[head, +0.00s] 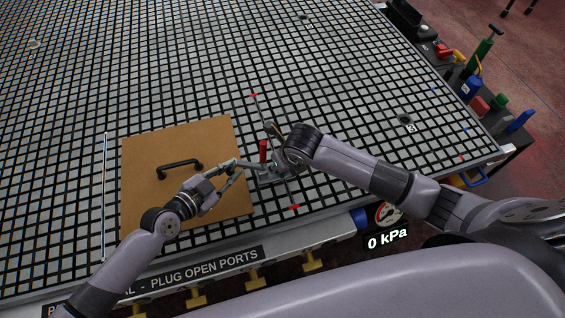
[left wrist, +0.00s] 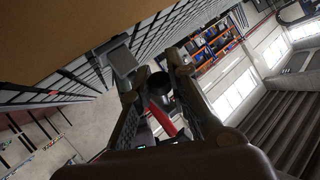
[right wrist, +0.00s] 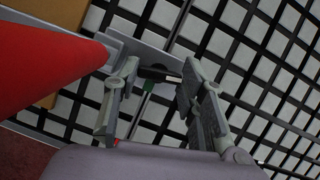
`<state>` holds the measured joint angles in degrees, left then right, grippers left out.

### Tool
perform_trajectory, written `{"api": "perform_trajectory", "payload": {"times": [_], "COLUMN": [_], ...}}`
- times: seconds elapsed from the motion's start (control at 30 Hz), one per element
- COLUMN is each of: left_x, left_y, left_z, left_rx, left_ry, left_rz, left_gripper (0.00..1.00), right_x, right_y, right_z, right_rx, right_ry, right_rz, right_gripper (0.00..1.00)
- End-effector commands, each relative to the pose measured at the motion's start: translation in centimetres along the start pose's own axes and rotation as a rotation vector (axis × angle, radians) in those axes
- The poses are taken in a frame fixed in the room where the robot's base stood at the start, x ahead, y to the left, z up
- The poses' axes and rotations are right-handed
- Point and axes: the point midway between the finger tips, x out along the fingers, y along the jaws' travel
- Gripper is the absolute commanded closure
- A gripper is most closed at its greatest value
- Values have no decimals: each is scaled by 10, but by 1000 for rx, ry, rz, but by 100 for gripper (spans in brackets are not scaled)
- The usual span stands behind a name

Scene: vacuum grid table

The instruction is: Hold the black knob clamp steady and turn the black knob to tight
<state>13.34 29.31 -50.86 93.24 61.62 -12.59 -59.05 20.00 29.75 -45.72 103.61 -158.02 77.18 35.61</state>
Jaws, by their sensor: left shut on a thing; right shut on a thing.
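The black knob clamp (head: 268,176) stands on the grid table at the board's right edge, its red handle (head: 263,150) upright. The handle looms large in the right wrist view (right wrist: 45,60). My left gripper (head: 234,166) reaches in over the board to the clamp's left end. In the left wrist view its fingers close around a dark round piece, the black knob (left wrist: 160,85). My right gripper (right wrist: 157,75) is shut at the clamp's grey metal part (right wrist: 140,40), with a dark piece between its fingertips. The right arm hides part of the clamp in the head view.
A brown board (head: 140,160) with a black handle (head: 180,167) lies left of the clamp. The gridded table (head: 200,60) is mostly bare behind it. A display reads 0 kPa (head: 388,241) at the front edge. Tools and bottles (head: 472,85) stand along the right side.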

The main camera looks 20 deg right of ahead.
Motion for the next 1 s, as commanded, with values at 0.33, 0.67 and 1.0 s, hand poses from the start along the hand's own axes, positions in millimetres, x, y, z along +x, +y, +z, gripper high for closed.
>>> {"api": "perform_trajectory", "payload": {"times": [0.33, 0.67, 1.0], "left_x": [0, 0, 0], "left_y": [0, 0, 1], "left_z": [0, 0, 0], "left_rx": [1, 0, 0], "left_ry": [-1, -1, -1], "left_rz": [1, 1, 1], "left_gripper": [100, 100, 100], "right_x": [0, 0, -30], "right_y": [0, 2, 0], "right_z": [0, 0, 1], "right_rx": [-1, -2, -3], "right_ry": [0, 0, -4], "right_rz": [-1, 4, 3], "right_gripper": [48, 42, 42]}}
